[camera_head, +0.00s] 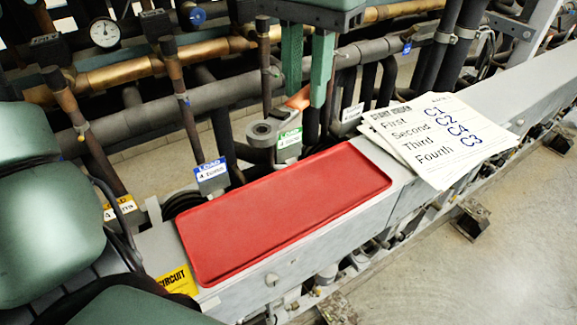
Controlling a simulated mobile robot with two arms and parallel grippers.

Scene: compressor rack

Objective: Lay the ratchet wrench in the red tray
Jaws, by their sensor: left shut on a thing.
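The red tray (285,208) lies flat and empty on the grey beam in the middle of the view. My left gripper (306,97) hangs from the top centre, its two green fingers pointing down behind the tray's far edge. It is shut on the ratchet wrench (298,99), whose orange part shows between the fingertips. A grey ringed piece (262,131) at lower left of the fingers looks like the wrench's head, but I cannot tell for sure that they join. The wrench is outside the tray's outline in this view. My right gripper is out of view.
White sheets with handwritten labels (440,135) lie on the beam right of the tray. Pipes (215,95), tagged valves and a gauge (105,33) crowd the space behind. A yellow label (177,281) is at the tray's near left corner.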

